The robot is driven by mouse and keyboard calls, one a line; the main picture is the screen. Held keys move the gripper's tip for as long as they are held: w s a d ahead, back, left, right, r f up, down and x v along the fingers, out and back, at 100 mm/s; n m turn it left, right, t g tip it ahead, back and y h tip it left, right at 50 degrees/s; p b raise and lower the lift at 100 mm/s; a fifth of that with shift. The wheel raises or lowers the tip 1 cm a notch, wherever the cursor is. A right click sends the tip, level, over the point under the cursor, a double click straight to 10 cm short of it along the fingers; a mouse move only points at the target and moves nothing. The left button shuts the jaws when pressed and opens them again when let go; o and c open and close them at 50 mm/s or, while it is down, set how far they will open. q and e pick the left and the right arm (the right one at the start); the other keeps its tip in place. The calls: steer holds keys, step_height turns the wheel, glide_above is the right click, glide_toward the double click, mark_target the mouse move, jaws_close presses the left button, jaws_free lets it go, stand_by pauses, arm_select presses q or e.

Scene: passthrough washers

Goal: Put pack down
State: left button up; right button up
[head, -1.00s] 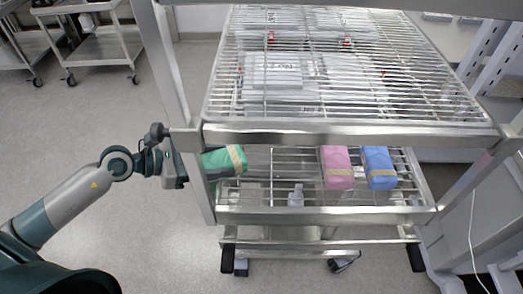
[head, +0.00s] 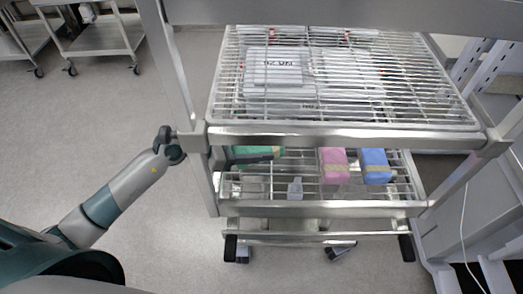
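A pink pack (head: 334,165) and a blue pack (head: 375,165) sit side by side on the same shelf to the right. My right gripper is not in view.
The upper wire shelf (head: 455,112) hangs over the lower one, with white papers (head: 275,73) under its bars. A metal post (head: 178,75) stands close to my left arm. Shelf room shows between the green and pink packs. Carts (head: 100,40) stand at the back left.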

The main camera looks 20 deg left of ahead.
arm_select(q)
steer(key=shift+w+d+r, duration=0.15)
steer(key=shift+w+d, duration=0.05)
steer(key=shift+w+d+f+p, duration=0.2)
steer(key=shift+f+p, duration=0.2)
steer(key=shift+f, duration=0.25)
steer(key=shift+w+d+f+p, duration=0.15)
steer(key=shift+f+p, duration=0.2)
steer(key=shift+f, duration=0.25)
steer(key=shift+s+f, duration=0.15)
steer(key=shift+f, duration=0.45)
steer(key=shift+f, duration=0.15)
steer(key=o, duration=1.3)
steer(key=shift+c, duration=0.2)
